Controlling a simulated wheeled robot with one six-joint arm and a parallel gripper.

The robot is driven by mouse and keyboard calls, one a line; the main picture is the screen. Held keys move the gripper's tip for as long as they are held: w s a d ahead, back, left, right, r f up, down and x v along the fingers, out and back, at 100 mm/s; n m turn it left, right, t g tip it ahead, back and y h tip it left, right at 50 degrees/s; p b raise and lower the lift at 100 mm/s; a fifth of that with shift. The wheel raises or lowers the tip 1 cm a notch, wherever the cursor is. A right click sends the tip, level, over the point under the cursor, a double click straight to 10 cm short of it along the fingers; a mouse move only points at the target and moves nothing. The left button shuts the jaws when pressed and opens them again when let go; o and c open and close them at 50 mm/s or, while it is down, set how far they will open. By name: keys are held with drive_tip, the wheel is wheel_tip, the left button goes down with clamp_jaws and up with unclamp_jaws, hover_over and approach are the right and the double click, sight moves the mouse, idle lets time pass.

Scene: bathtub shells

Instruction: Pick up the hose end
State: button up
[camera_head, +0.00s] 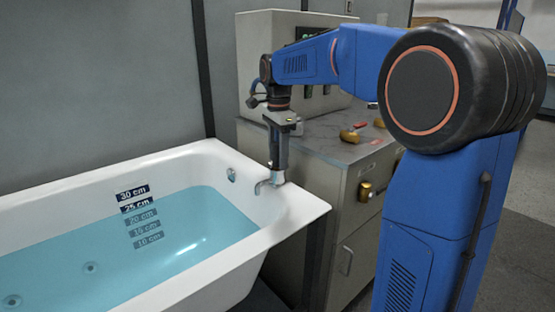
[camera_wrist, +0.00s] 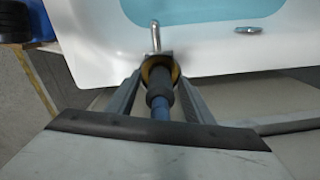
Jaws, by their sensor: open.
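The hose end appears in the wrist view as a blue and black piece (camera_wrist: 158,97) with a brass-coloured ring at its far end. It lies in line with the chrome tap (camera_wrist: 155,37) at the tub rim. My gripper (camera_wrist: 159,80) is open, with one finger on each side of the hose end. I cannot tell whether the fingers touch it. In the head view my gripper (camera_head: 278,165) points down just above the tap (camera_head: 268,184) at the tub's right end. The hose end cannot be made out there, being largely hidden by the gripper.
The white bathtub (camera_head: 310,203) holds blue water, with depth labels (camera_head: 137,208) on its inner wall. A grey cabinet (camera_head: 325,180) stands behind its right end, carrying brass fittings (camera_head: 350,135) and a control box (camera_head: 262,35). A brass fitting (camera_head: 365,191) sticks out from the cabinet front.

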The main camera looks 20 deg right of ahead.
clamp_jaws()
